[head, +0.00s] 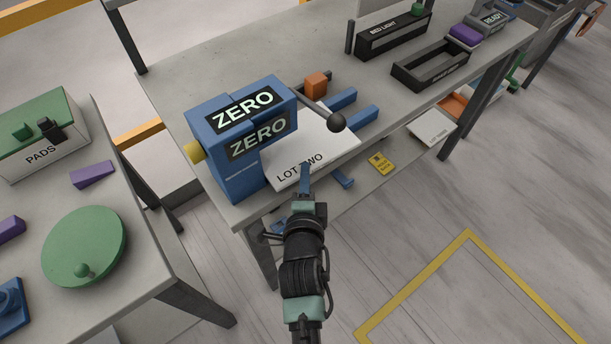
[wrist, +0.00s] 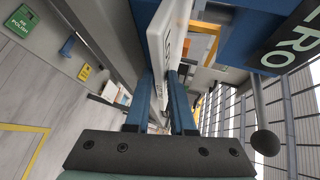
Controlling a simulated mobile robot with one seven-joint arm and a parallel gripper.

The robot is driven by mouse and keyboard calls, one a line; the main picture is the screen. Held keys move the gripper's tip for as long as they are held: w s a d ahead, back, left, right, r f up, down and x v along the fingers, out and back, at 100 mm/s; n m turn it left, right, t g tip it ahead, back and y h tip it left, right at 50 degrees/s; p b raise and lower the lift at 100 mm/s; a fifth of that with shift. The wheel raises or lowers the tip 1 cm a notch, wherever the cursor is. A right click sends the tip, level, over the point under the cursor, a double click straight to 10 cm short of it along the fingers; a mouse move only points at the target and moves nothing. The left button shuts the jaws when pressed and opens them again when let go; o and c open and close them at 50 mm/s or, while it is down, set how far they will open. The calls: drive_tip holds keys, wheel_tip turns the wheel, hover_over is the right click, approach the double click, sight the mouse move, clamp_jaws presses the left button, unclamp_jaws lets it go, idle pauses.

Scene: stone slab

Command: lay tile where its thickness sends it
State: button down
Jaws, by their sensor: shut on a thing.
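The white tile (head: 318,150), marked LOT TWO, is beside the blue gauge (head: 230,175) at the near end of the stone-topped bench. My gripper (head: 306,180) is shut on the tile's near edge. In the wrist view the tile (wrist: 165,35) stands edge-on between my two blue fingers (wrist: 162,95). Both display plates on the gauge read ZERO. A lever with a black ball (head: 336,122) reaches over the tile. Two blue rails (head: 352,106) extend behind it. I cannot tell whether the tile touches the gauge or rails.
An orange block (head: 316,85) sits behind the tile. A shelf below holds a pale panel (head: 433,128). The left table carries a PADS box (head: 45,150) and green disc (head: 75,240).

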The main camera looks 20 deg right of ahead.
sight(354, 147)
drive_tip(key=shift+f, duration=0.1)
idle(0.4)
drive_tip(key=c, duration=1.3)
unclamp_jaws()
clamp_jaws()
drive_tip(key=shift+w+d+p, duration=0.3)
drive_tip(key=shift+d+p, duration=0.2)
drive_tip(key=shift+d, duration=0.35)
drive_tip(key=shift+w+d+p, duration=0.3)
drive_tip(key=shift+d+p, duration=0.2)
drive_tip(key=shift+d, duration=0.3)
drive_tip(key=shift+w+d+p, duration=0.3)
drive_tip(key=shift+d+p, duration=0.2)
drive_tip(key=shift+d, duration=0.35)
drive_tip(key=shift+w+d, duration=0.2)
drive_tip(key=shift+d, duration=0.35)
drive_tip(key=shift+w+d, duration=0.2)
drive_tip(key=shift+d, duration=0.35)
drive_tip(key=shift+w+d+b, duration=0.15)
drive_tip(key=shift+d+b, duration=0.35)
drive_tip(key=shift+b, duration=0.2)
drive_tip(key=shift+w+d+b, duration=0.25)
drive_tip(key=shift+d+b, duration=0.4)
drive_tip(key=shift+d, duration=0.05)
drive_tip(key=shift+w+d+b, duration=0.25)
drive_tip(key=shift+d+b, duration=0.4)
drive_tip(key=shift+w+d+b, duration=0.25)
drive_tip(key=shift+d+b, duration=0.4)
drive_tip(key=shift+d, duration=0.05)
